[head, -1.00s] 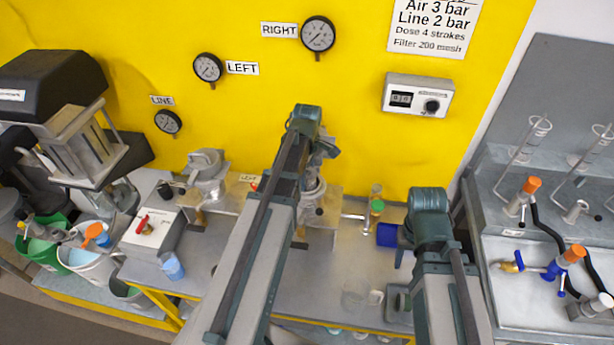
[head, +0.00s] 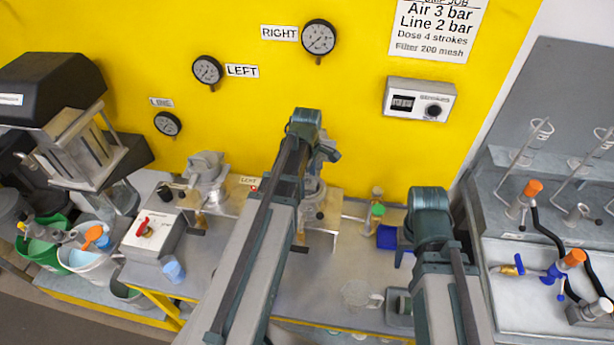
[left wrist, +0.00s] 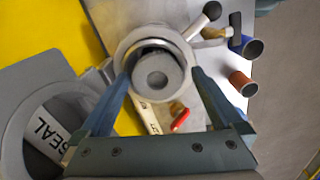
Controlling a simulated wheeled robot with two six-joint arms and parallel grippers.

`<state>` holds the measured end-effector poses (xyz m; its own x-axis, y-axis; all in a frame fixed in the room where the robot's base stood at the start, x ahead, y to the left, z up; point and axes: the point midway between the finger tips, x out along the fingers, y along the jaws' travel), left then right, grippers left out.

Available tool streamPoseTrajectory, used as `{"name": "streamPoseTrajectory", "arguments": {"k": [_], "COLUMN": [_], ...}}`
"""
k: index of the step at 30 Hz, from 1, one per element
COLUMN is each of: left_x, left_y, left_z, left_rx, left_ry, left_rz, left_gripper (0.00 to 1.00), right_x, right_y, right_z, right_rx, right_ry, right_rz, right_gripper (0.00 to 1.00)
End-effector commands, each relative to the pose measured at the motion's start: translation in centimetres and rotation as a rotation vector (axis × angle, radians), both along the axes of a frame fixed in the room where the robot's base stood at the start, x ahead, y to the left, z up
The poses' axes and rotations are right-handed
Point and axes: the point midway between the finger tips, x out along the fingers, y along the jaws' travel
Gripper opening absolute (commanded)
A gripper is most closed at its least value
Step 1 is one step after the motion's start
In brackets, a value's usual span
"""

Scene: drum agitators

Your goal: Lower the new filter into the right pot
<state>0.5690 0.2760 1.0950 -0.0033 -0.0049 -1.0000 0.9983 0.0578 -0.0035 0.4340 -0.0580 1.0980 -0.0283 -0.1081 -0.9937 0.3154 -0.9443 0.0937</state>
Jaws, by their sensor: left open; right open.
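The right pot (head: 312,198) stands on the bench, partly hidden by my left arm. In the left wrist view I look down on a round metal rim (left wrist: 178,43). A grey round part with a dark central hollow (left wrist: 157,75), which looks like the filter, sits inside it. My left gripper (left wrist: 162,68) is open, its two fingers spread on either side of the rim. In the head view my left gripper (head: 325,150) is above the right pot. My right gripper (head: 404,252) is open beside a blue object (head: 387,237), mostly hidden by its arm.
The left pot (head: 208,182) stands to the left. A box with a red handle (head: 149,232) and several buckets (head: 88,258) are further left. A clear jug (head: 358,293) stands at the bench front. Hoses and valves (head: 560,267) lie at the right.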

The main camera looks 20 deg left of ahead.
Motion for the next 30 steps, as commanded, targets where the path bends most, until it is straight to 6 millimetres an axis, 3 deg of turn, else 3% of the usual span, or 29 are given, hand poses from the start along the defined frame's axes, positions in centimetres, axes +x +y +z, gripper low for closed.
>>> {"name": "streamPoseTrajectory", "arguments": {"k": [3, 21, 30], "left_x": [0.2, 0.5, 0.5], "left_y": [0.1, 0.2, 0.2], "left_z": [2.6, 11.8, 13.1], "left_rx": [0.004, 0.018, 0.022], "left_ry": [-0.005, -0.024, -0.029], "left_rz": [0.000, -0.001, -0.001], "left_gripper": [1.00, 1.00, 1.00], "right_x": [-0.1, -0.1, -0.1], "right_y": [0.0, 0.0, 0.0], "right_z": [2.6, 11.8, 13.1], "right_rx": [0.000, 0.000, 0.001], "right_ry": [0.001, 0.003, 0.003], "right_rz": [0.000, -0.012, -0.026], "right_gripper": [0.50, 0.50, 0.50]}}
